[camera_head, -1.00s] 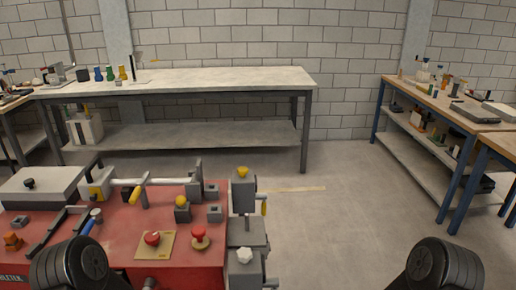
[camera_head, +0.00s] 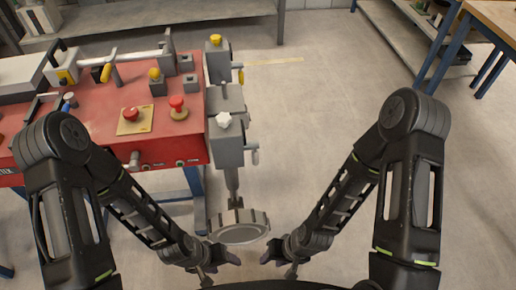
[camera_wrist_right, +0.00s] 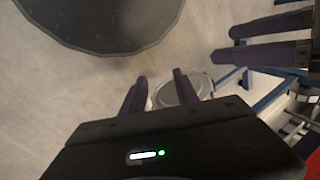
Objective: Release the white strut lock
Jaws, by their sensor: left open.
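The white star-shaped knob (camera_head: 223,120), which looks like the white strut lock, sits on the upper front of a grey block at the red bench's right side. A grey strut (camera_head: 231,180) runs down from that block to a round ribbed foot (camera_head: 240,233) near the floor. My left gripper (camera_head: 224,268) is open and empty, low beside the foot. My right gripper (camera_head: 278,267) is low to the right of the foot. In the right wrist view its two fingers (camera_wrist_right: 161,90) stand apart with nothing between them. Both are well below the knob.
The red bench (camera_head: 185,145) carries a red button on a yellow plate (camera_head: 132,117), a red knob (camera_head: 178,106) and several grey blocks. A yellow knob (camera_head: 215,40) tops a taller grey block behind the white knob. Floor to the right is clear.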

